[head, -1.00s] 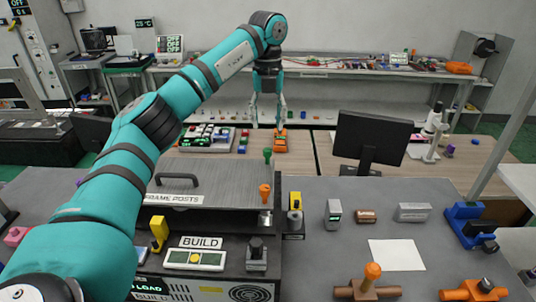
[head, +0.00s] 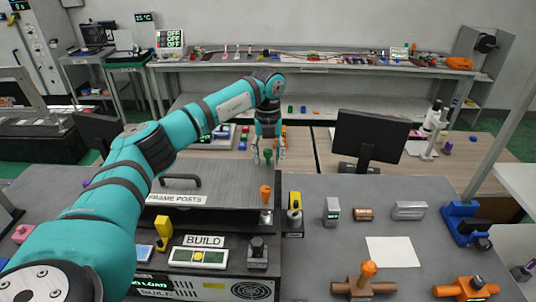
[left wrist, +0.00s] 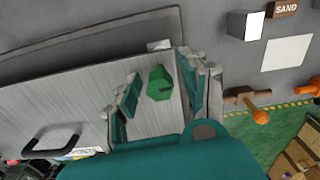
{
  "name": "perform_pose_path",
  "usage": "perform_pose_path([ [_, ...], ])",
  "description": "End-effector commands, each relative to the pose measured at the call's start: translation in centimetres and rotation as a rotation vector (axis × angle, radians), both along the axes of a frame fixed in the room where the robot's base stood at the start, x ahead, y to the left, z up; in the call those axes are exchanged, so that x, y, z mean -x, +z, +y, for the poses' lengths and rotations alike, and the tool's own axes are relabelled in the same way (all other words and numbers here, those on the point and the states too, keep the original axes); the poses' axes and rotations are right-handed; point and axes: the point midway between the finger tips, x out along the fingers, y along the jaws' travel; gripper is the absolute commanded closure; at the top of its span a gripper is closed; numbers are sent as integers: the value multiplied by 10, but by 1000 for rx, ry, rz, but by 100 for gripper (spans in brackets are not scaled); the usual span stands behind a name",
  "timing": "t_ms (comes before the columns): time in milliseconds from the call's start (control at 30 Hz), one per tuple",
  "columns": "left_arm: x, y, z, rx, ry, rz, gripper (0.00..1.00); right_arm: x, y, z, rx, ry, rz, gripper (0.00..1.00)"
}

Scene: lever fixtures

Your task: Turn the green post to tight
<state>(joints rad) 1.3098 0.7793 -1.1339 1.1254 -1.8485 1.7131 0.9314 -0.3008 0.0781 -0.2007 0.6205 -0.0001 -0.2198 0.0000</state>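The green post (head: 267,155) stands at the back of the grey frame-posts panel (head: 225,180). My left gripper (head: 268,158) points down over it with its fingers apart, one on each side of the post. In the left wrist view the green post (left wrist: 160,83) shows as a faceted green knob between the two teal fingers of the gripper (left wrist: 157,90), with gaps on both sides. It is not gripped. The post's lower part and any tight marking cannot be made out. My right gripper is not in view.
An orange post (head: 265,194) stands near the panel's front right. A dark handle (head: 178,181) rises from the panel's left. A monitor (head: 369,138) stands to the right behind. Orange valve-like fixtures (head: 466,289) sit at front right. A white sheet (head: 392,251) lies on the bench.

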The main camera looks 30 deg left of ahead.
Motion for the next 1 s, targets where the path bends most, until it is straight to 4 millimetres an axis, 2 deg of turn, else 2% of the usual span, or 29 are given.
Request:
perform_pose_path([
  [67,0,0,0,0,0,0,68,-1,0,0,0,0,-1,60],
  [300,0,0,0,0,0,0,100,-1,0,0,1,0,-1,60],
  [667,0,1,0,0,-18,0,100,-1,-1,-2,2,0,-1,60],
  [1000,0,1,0,0,-201,-1,100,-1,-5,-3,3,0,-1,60],
])
